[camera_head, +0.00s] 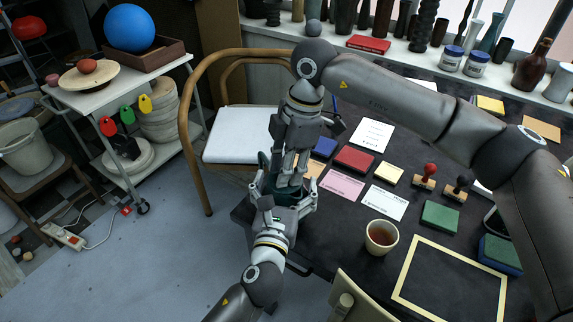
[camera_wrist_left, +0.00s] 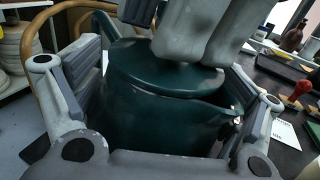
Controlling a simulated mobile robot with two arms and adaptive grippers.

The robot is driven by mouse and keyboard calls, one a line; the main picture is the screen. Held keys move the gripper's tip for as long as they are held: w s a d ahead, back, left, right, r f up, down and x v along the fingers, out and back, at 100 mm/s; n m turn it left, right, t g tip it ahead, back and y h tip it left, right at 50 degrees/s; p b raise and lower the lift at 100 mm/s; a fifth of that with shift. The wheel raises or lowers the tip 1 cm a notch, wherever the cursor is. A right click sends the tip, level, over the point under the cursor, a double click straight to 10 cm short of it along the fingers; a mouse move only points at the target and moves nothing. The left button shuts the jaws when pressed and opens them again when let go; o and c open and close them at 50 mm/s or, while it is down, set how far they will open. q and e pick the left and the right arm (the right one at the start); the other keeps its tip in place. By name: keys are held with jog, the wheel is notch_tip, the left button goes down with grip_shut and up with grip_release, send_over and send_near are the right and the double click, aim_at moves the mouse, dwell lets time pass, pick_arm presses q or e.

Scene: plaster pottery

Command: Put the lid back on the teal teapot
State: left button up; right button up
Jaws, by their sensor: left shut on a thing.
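The teal teapot (camera_wrist_left: 150,125) is held between the fingers of my left gripper (camera_head: 284,200), at the left edge of the dark table. In the left wrist view the round teal lid (camera_wrist_left: 150,74) is at the teapot's mouth, looking almost flat. I cannot tell whether it is fully seated. My right gripper (camera_head: 291,178) points down from above, with its fingertips (camera_wrist_left: 188,55) right over the lid. These fingers hide the lid's knob, so I cannot tell whether they grip it. In the head view both grippers hide most of the teapot.
A cup of tea (camera_head: 381,237), stamps (camera_head: 425,178), ink pads and cards lie on the table to the right. A wooden-armed chair (camera_head: 190,130) stands behind left. A trolley (camera_head: 125,80) is farther left. Bottles and jars line the windowsill.

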pick_arm(q)
jog(key=shift+f, duration=0.1)
pick_arm(e)
jog(key=shift+o, duration=0.7)
jog(key=v, duration=1.2)
jog(key=shift+a, duration=0.1)
pick_arm(q)
jog(key=o, duration=1.2)
jog(key=shift+c, duration=0.2)
